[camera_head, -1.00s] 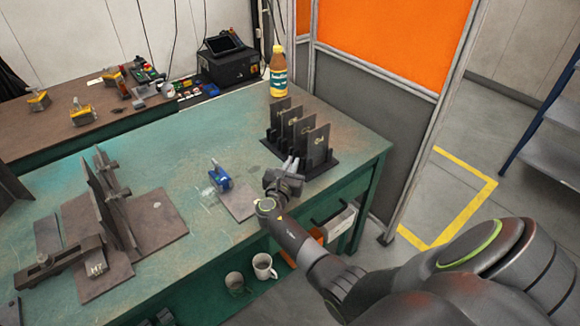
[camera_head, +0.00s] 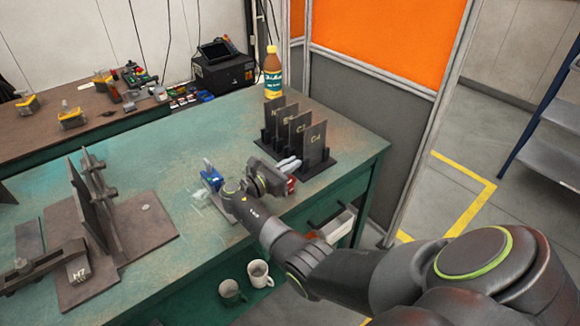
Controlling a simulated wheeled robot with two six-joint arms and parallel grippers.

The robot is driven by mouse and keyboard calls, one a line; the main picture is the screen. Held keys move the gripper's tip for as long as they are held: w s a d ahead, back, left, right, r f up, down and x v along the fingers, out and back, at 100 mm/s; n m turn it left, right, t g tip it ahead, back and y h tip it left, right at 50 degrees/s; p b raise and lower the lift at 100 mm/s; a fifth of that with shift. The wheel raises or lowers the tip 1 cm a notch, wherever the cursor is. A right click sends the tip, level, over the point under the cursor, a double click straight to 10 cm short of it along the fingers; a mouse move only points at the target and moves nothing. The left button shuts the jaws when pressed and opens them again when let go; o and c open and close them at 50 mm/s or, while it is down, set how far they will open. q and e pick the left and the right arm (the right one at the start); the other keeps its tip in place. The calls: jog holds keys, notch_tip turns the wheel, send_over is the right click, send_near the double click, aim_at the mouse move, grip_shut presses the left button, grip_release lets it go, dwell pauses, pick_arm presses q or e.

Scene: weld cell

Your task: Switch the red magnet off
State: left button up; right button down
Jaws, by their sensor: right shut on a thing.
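The red magnet (camera_head: 291,185) shows only as a small red patch at the front right of the green bench, beside my right gripper. The rest of it is hidden behind the gripper. My right gripper (camera_head: 285,166) is shut on it, its pale fingers just in front of the rack of plates. Whether the magnet touches the bench and how its switch stands cannot be made out. A blue magnet (camera_head: 211,178) stands to the left of my right wrist, on a grey plate partly covered by my arm. My left gripper is not in view.
A black rack (camera_head: 318,163) holds several upright marked plates just behind the gripper. A bottle (camera_head: 272,75) stands at the bench's back corner. A steel fixture (camera_head: 140,235) fills the left. Two mugs (camera_head: 259,272) sit below the front edge. Mid-bench is mostly clear.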

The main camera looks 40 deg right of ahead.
jog(key=shift+r, duration=0.15)
jog(key=c, duration=1.5)
grip_release()
jog(key=shift+a, duration=0.1)
jog(key=shift+a, duration=0.3)
jog(key=a+b, duration=0.1)
jog(key=a, duration=0.4)
jog(key=s+a, duration=0.1)
jog(key=a, duration=0.5)
jog(key=s+a+b, duration=0.1)
jog(key=a, duration=0.4)
jog(key=shift+s+a+b, duration=0.1)
jog(key=shift+a+b, duration=0.2)
